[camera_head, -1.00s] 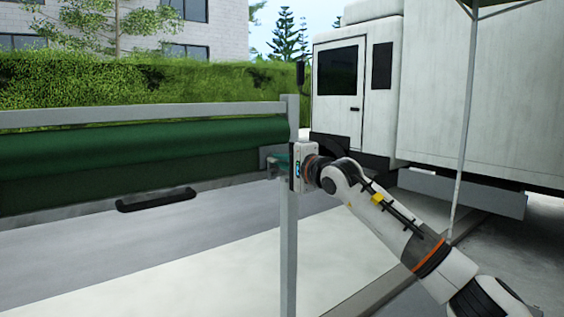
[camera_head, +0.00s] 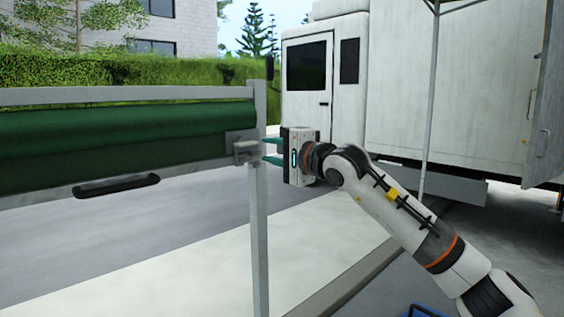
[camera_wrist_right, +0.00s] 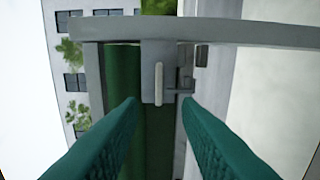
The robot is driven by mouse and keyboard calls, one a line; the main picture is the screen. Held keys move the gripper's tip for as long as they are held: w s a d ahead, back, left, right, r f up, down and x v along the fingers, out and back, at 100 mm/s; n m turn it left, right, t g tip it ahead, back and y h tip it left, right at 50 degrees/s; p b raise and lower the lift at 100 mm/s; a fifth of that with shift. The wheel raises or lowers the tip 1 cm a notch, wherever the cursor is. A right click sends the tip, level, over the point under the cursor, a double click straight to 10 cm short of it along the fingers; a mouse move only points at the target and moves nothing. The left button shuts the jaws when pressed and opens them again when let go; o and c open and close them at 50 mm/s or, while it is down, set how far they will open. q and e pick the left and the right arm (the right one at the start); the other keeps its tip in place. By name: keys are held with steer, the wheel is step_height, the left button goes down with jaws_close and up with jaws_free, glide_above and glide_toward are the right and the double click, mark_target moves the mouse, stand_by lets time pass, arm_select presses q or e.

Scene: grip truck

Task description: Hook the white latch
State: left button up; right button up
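The latch (camera_head: 246,152) is a small pale grey block on the end post of the grey frame with the green cover. In the right wrist view, a pale upright latch bar (camera_wrist_right: 158,83) sits on a grey plate, with a small dark bolt beside it. My right gripper (camera_head: 268,150) is just right of the post, its teal fingers pointing left at the latch. In the wrist view its two fingers (camera_wrist_right: 161,103) are spread with nothing between them; the bar lies beyond the tips. My left gripper is out of view.
The green-covered panel has a black handle (camera_head: 117,186) low on its front. The grey post (camera_head: 259,240) runs down from the latch. A white truck (camera_head: 470,90) stands behind on the right. A hedge and building are at the back. Pavement is open in front.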

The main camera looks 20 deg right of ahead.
steer(key=shift+b+v, duration=0.3)
steer(key=shift+v, duration=1.35)
